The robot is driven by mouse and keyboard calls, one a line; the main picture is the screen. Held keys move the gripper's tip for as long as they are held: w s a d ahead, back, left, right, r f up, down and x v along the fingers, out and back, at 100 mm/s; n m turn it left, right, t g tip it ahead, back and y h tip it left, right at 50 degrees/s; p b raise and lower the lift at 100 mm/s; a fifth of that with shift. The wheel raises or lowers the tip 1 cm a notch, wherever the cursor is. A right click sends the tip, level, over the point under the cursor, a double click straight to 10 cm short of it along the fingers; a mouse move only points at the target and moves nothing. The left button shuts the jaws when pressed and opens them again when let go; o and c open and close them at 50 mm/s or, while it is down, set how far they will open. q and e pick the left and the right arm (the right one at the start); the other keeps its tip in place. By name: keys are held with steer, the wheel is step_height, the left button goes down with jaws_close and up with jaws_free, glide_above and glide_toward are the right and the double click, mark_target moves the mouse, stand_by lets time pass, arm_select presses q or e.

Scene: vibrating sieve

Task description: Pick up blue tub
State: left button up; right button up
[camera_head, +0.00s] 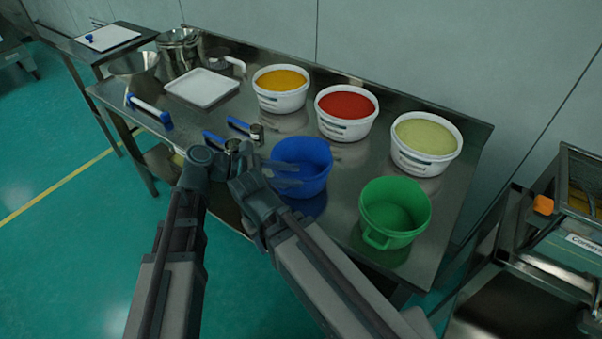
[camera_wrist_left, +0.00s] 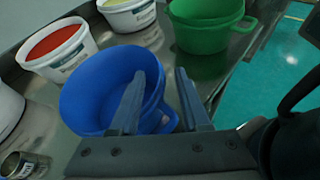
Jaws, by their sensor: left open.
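The blue tub (camera_head: 312,160) stands upright on the steel table near its front edge, open and empty as far as I can see. It also fills the middle of the left wrist view (camera_wrist_left: 88,88), with its handle toward the gripper. My left gripper (camera_head: 294,175) is open at the tub's near left side. In the left wrist view its fingers (camera_wrist_left: 160,72) are apart, one across the tub and the other just right of it, with part of the rim and handle between them. I cannot tell whether they touch. My right gripper is not in view.
A green tub (camera_head: 395,212) stands right of the blue one. White tubs of yellow (camera_head: 281,100), red (camera_head: 346,128) and pale green (camera_head: 425,160) material line the back. A white tray (camera_head: 202,98), steel pots (camera_head: 180,50) and blue-handled tools (camera_head: 243,128) lie left.

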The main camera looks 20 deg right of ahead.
mark_target(315, 178)
arm_select(q)
steer(key=d+f+b, duration=0.1)
steer(key=d, duration=0.1)
steer(key=d+f+b, duration=0.1)
steer(key=d, duration=0.1)
steer(key=shift+w+f+b, duration=0.25)
steer(key=shift+f+b, duration=0.05)
steer(key=shift+f, duration=0.05)
steer(key=shift+d, duration=0.4)
jaws_close()
stand_by(0.9)
